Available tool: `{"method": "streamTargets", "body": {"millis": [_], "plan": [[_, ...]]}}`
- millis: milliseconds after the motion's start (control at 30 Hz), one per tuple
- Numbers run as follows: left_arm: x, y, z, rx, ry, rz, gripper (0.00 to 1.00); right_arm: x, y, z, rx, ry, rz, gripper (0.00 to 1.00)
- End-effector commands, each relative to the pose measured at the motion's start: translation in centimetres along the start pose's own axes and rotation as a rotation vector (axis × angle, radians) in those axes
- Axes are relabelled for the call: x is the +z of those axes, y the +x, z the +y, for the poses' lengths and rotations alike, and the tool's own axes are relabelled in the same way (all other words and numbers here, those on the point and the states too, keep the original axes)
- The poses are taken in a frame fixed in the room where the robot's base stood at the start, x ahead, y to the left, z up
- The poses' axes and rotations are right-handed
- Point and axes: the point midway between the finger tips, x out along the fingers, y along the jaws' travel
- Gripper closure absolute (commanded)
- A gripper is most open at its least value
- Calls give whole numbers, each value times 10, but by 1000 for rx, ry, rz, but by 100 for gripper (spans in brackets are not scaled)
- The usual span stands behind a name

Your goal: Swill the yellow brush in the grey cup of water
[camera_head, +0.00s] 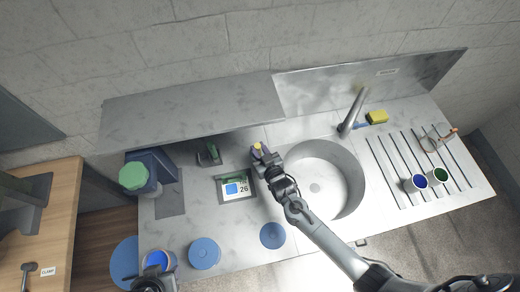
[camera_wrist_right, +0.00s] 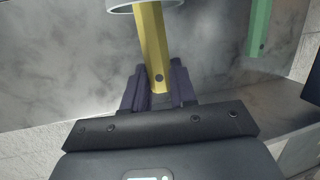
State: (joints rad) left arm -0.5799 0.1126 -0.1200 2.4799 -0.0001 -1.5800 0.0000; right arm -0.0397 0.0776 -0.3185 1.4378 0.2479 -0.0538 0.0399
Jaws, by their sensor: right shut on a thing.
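The yellow brush (camera_wrist_right: 154,50) shows in the right wrist view as a flat yellow handle with a small dark hole near its end. My right gripper (camera_wrist_right: 159,90) is shut on this handle. A pale grey ring (camera_wrist_right: 118,7), likely the grey cup's rim, crosses the top edge by the handle; whether the brush's hidden head is inside it I cannot tell. In the head view the right gripper (camera_head: 262,158) is left of the sink, with a bit of yellow at its tip. My left gripper (camera_head: 154,284) is partly cut off at the bottom edge, its jaws unclear.
A round sink (camera_head: 345,205) lies just right of the right gripper. A green handle (camera_wrist_right: 260,28) stands nearby in the wrist view. A small panel (camera_head: 235,197) marked 26 and blue discs (camera_head: 205,253) lie on the counter. Blue (camera_head: 416,184) and green (camera_head: 438,177) cups stand right.

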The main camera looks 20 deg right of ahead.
Motion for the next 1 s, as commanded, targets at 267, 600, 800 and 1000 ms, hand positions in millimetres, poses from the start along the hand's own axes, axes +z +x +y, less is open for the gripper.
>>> {"method": "streamTargets", "body": {"millis": [267,600,800,1000], "plan": [[0,-3,-2,-7,9,-2,57,-4,-1,0,0,0,0,100],[-9,-32,-4,-9,12,-2,57,-33,-10,0,0,0,0,100],[-16,-50,-4,-7,8,-1,57,-52,-16,0,0,-1,0,100],[-22,-67,-2,-1,1,0,57,-69,-21,0,0,-1,0,100]]}}
